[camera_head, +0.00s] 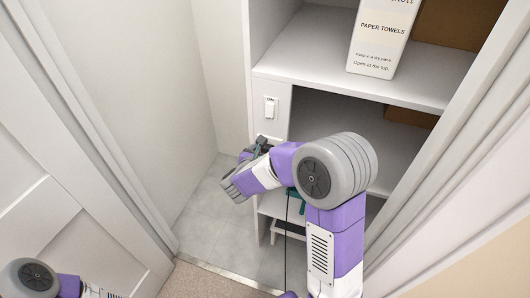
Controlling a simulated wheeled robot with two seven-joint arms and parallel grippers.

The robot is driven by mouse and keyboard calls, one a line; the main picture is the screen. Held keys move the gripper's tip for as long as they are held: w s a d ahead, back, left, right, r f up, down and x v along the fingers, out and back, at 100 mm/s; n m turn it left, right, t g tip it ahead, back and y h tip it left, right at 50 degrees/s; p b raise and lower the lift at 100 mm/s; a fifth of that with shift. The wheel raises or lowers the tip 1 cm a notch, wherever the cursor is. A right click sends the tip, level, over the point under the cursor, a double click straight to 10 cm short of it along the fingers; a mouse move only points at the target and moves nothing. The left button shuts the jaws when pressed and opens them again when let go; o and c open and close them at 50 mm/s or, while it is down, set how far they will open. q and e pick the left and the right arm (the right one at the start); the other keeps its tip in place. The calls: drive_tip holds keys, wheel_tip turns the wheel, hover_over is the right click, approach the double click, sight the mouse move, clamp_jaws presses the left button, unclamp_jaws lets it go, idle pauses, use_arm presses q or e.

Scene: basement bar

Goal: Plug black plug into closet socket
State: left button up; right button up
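My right gripper (260,147) is beside the closet's inner side panel, low under a white switch plate (270,107). Its dark fingertips are close to a small pale fitting (268,140) on that panel, which may be the socket; the arm partly covers it. A small dark shape lies at the fingertips, and I cannot tell the black plug from the fingers there. A thin black cable (287,225) hangs below my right forearm. My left arm shows only at the lower left corner; its gripper is out of view.
A white paper towel box (382,35) stands on the upper shelf (300,62). Brown boxes (450,30) sit behind. A white door (60,190) is at the left, a door frame at the right. Grey tiled floor (205,220) is free between.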

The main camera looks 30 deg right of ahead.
drive_tip(key=shift+o, duration=0.3)
drive_tip(key=shift+a, duration=0.1)
drive_tip(key=p+v, duration=0.1)
drive_tip(key=v, duration=0.6)
drive_tip(key=shift+s+p, duration=0.2)
drive_tip(key=shift+p, duration=0.2)
drive_tip(key=shift+a, duration=0.15)
